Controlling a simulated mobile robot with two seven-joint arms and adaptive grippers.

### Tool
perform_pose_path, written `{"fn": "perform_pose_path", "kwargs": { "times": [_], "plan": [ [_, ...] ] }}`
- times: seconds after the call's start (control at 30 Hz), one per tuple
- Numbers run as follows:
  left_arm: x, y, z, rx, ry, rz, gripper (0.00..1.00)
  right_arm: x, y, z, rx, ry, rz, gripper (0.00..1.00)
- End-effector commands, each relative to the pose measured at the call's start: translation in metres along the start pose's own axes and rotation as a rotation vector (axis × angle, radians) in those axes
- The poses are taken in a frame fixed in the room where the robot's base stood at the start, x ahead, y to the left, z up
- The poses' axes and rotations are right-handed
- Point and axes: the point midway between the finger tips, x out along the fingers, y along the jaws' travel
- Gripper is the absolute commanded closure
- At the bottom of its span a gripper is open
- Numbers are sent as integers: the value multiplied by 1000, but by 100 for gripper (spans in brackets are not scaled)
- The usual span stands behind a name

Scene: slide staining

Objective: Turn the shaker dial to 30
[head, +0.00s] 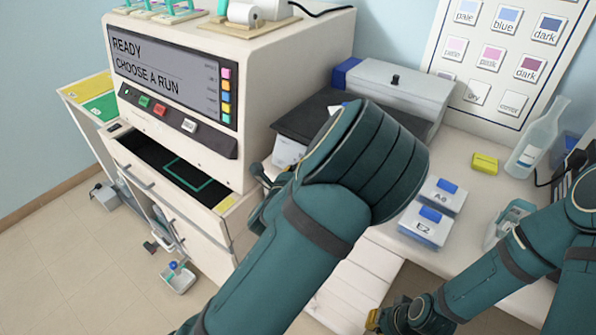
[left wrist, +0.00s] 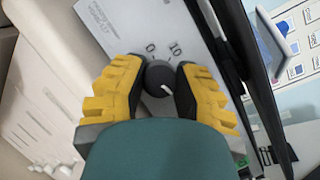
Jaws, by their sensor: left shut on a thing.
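The shaker has a dark flat top (head: 304,117) and a pale front, mostly hidden behind my left arm in the head view. In the left wrist view its dial (left wrist: 160,78) is a round black knob with a white pointer line slanting toward the lower right of the picture. The marks 0 and 10 show on the pale panel (left wrist: 137,28) above the knob; other marks are hidden. My left gripper (left wrist: 159,86) has its yellow-backed fingers shut on both sides of the knob. My right gripper (head: 374,321) is low at the bottom edge, its fingers barely showing.
A large stainer (head: 285,75) reads READY, CHOOSE A RUN, with an open drawer below. Boxes marked A8 (head: 442,196) and E2 (head: 424,225), a yellow block (head: 485,163) and a bottle (head: 537,137) stand right of my left arm. A grey box (head: 395,88) is behind.

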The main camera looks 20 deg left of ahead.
Motion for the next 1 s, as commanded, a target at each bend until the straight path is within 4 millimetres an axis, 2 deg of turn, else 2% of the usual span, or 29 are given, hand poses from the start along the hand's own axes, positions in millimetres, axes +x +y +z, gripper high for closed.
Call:
{"fn": "perform_pose_path", "kwargs": {
  "times": [0.5,0.53,0.6,0.63,1.0],
  "plan": [
    [1,-1,4,20,-12,-12,100,1,0,0,0,1,0,100],
    [1,-1,4,19,-12,-12,66,1,0,0,0,1,0,100],
    [1,-1,4,19,-12,-12,41,1,0,0,0,1,0,100],
    [1,-1,4,19,-11,-12,38,1,0,0,0,1,0,100],
    [0,-1,2,19,-5,-9,38,1,0,0,0,1,0,100]
  ]
}}
